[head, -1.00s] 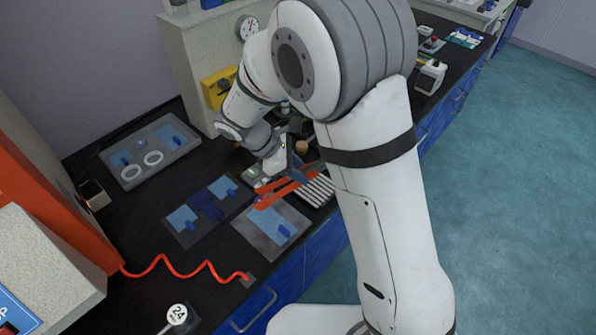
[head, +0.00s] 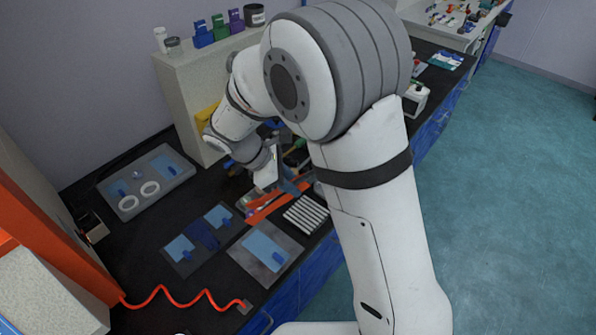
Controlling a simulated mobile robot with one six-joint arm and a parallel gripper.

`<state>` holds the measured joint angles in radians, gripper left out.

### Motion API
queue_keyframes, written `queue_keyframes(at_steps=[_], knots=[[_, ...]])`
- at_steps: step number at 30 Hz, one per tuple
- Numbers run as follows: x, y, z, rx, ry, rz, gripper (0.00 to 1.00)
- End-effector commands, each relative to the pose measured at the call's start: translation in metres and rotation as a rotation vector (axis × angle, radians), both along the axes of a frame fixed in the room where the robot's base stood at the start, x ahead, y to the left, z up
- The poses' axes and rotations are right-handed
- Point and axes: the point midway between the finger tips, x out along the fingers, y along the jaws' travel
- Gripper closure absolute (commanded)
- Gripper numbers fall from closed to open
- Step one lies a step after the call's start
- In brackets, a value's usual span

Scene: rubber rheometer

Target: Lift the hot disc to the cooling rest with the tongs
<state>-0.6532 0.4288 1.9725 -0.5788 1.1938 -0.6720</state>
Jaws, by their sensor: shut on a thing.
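My gripper (head: 284,184) is small in the head view and partly hidden by my own arm. It is shut on the orange-red tongs (head: 264,207), whose two long arms point toward the lower left, above the dark bench. A pale ribbed rack (head: 305,214), which looks like the cooling rest, lies just right of the tongs. I cannot make out the hot disc. I cannot tell whether the tongs' tips hold anything.
A grey mat with a blue sheet (head: 264,248) lies in front of the tongs. Dark blue and light blue pads (head: 203,234) lie left of it. A red coiled cable (head: 180,298) crosses the front.

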Motion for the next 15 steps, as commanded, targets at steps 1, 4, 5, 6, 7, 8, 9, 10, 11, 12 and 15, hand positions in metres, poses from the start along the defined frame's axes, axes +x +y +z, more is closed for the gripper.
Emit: queue_keyframes(at_steps=[1, 4, 5, 6, 7, 8, 9, 10, 11, 12, 15], knots=[[0.003, -0.003, -0.001, 0.000, -0.001, 0.011, 1.00], [0.015, -0.012, -0.004, 0.000, -0.002, 0.058, 1.00], [0.020, -0.017, -0.005, 0.000, -0.001, 0.078, 1.00], [0.027, -0.022, -0.006, -0.001, -0.002, 0.110, 1.00], [0.033, -0.028, -0.007, -0.001, -0.001, 0.138, 1.00], [0.039, -0.033, -0.008, 0.000, -0.002, 0.170, 1.00], [0.048, -0.041, -0.010, -0.001, -0.001, 0.214, 1.00], [0.055, -0.047, -0.011, -0.002, -0.001, 0.253, 1.00], [0.062, -0.054, -0.012, -0.001, -0.001, 0.290, 1.00], [0.072, -0.064, -0.013, -0.001, -0.001, 0.349, 1.00], [0.094, -0.088, -0.014, -0.001, -0.002, 0.505, 1.00]])
